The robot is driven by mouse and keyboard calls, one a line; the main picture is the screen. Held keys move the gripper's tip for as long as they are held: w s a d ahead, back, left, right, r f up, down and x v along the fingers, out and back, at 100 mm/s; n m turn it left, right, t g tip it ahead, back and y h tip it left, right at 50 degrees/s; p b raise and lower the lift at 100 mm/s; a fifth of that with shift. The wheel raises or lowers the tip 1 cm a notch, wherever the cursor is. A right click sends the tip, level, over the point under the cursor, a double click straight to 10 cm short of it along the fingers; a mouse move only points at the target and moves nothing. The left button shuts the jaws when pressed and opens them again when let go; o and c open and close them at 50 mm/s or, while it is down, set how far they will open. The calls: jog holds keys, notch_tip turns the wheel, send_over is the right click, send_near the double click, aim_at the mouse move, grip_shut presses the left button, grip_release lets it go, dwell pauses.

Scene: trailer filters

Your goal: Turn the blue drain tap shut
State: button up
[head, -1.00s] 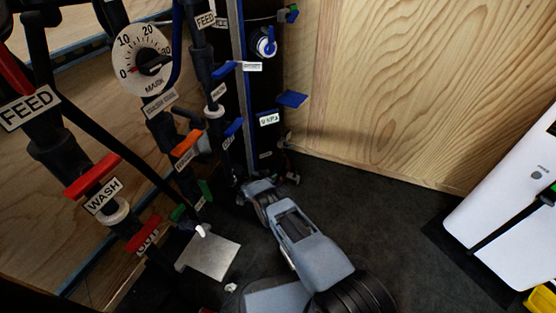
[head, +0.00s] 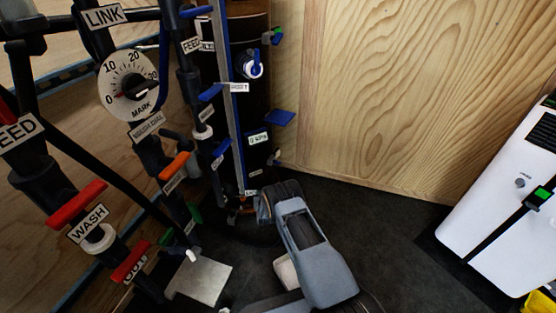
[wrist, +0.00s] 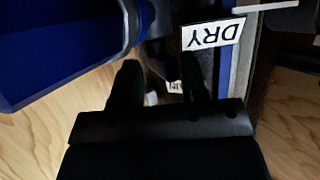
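My gripper (wrist: 160,88) shows in the wrist view with two dark fingers standing apart, a gap between them. A small white label (wrist: 176,87) shows beyond the gap, its letters mostly hidden. No blue drain tap can be told for sure between the fingers. In the head view my arm reaches low to the foot of the dark column (head: 248,30), where a small white label (head: 252,193) sits; the fingertips are hard to make out there. Blue tap handles stand higher: one on the left pipe (head: 210,92), one lower (head: 219,155), one on the right (head: 280,118).
In the wrist view a large blue part (wrist: 65,50) is close at the left, and a DRY label (wrist: 212,34) hangs above the right finger. Red WASH tap (head: 77,204) and orange tap (head: 175,165) stand left. A white unit (head: 505,200) stands right; dark floor lies between.

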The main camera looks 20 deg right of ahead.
jog(key=n+y, duration=0.2)
jog(key=d+n+y, duration=0.1)
jog(key=n+y, duration=0.1)
jog(key=shift+y, duration=0.3)
jog(key=p+v, duration=0.7)
jog(key=v, duration=0.7)
jog(key=w+r+g+p, duration=0.1)
jog(key=r+p, duration=0.3)
jog(key=r, duration=0.7)
jog(key=w+d+r+g+h+p, duration=0.1)
jog(key=w+r+p, duration=0.2)
jog(key=r, duration=0.9)
jog(key=shift+h+p, duration=0.3)
jog(key=shift+p, duration=0.75)
jog(key=shift+o, duration=0.3)
jog(key=shift+d+r, duration=0.1)
